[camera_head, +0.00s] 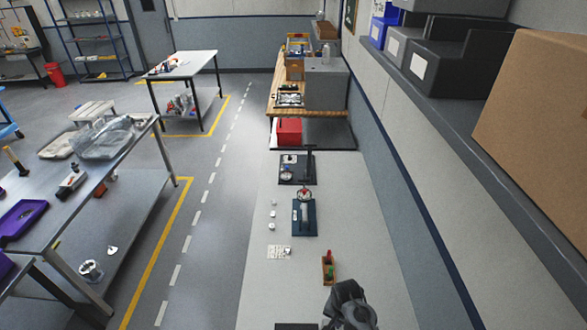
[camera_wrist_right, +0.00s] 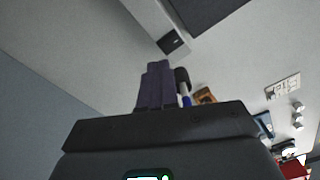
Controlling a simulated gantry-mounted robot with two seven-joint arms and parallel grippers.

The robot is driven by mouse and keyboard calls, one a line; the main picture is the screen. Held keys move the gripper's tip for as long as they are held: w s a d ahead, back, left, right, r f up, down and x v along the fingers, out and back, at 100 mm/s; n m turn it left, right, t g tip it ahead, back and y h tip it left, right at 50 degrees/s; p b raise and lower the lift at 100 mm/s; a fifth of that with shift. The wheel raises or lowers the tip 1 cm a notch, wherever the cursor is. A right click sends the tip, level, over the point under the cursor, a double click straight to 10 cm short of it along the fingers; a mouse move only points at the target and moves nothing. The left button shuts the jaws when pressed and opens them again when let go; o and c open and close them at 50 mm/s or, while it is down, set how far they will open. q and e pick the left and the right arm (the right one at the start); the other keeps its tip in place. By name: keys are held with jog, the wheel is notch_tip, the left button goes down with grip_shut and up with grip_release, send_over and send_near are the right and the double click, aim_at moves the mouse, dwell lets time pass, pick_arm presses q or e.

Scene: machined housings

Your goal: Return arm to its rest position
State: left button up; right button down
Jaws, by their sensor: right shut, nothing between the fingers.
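My right gripper (camera_head: 346,297) is dark and stands at the bottom of the head view, over the near part of the long pale worktop (camera_head: 262,290). In the right wrist view its two fingers (camera_wrist_right: 157,78) lie side by side, shut, with nothing between them. It is apart from the small wooden block with red and green parts (camera_head: 328,267), which is just beyond it. My left gripper does not show in either view.
Beyond the block are a white card (camera_head: 279,252), small white pieces (camera_head: 272,226), a blue plate (camera_head: 304,225), a dark tray (camera_head: 297,177) and a red box (camera_head: 289,132). A dark flat thing (camera_head: 297,326) lies at the near edge. A wall shelf (camera_head: 440,125) runs along the right.

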jog(key=s+d+r+n+t, duration=0.1)
jog(key=s+d+r+n, duration=0.1)
jog(key=s, duration=0.5)
jog(key=s+d+r+n+t, duration=0.1)
jog(key=s+d+r+n, duration=0.1)
jog(key=s, duration=0.4)
jog(key=s+d+r+n+t, duration=0.1)
jog(key=s+r+n, duration=0.3)
jog(key=s+r, duration=0.8)
jog(key=shift+s+r, duration=0.15)
jog(key=shift+s, duration=0.9)
